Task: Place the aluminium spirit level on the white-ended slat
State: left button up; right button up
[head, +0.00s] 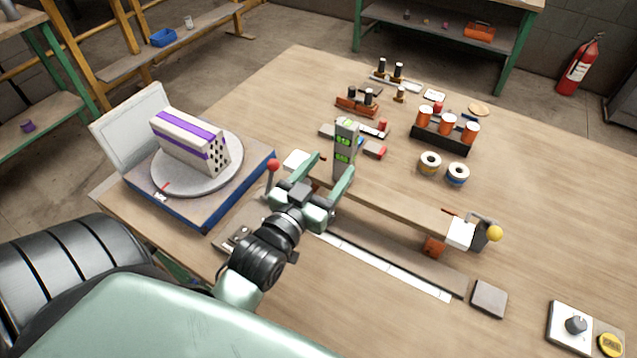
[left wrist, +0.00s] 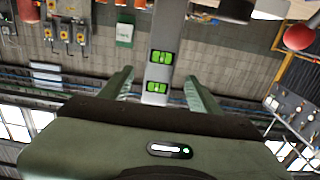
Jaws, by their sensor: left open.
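The aluminium spirit level (head: 344,150) stands upright, a grey bar with green vials, near the far-left part of the slat. It also shows in the left wrist view (left wrist: 159,70). The white-ended slat (head: 400,205) is a long wooden strip with a white block at each end. The level's foot appears at the slat; I cannot tell whether it rests on it. My left gripper (head: 331,163) is open, its fingers on either side of the level, with gaps showing in the wrist view. It hides part of the slat. My right gripper is not in view.
A hollow brick (head: 190,139) with purple bands sits on a round turntable (head: 218,168) at left. A white-striped rail (head: 390,266) lies in front.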

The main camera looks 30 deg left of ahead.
pick_arm(q)
jog(key=shift+s+d+b, duration=0.15)
jog(key=shift+s+b, duration=0.15)
jog(key=shift+s, duration=1.85)
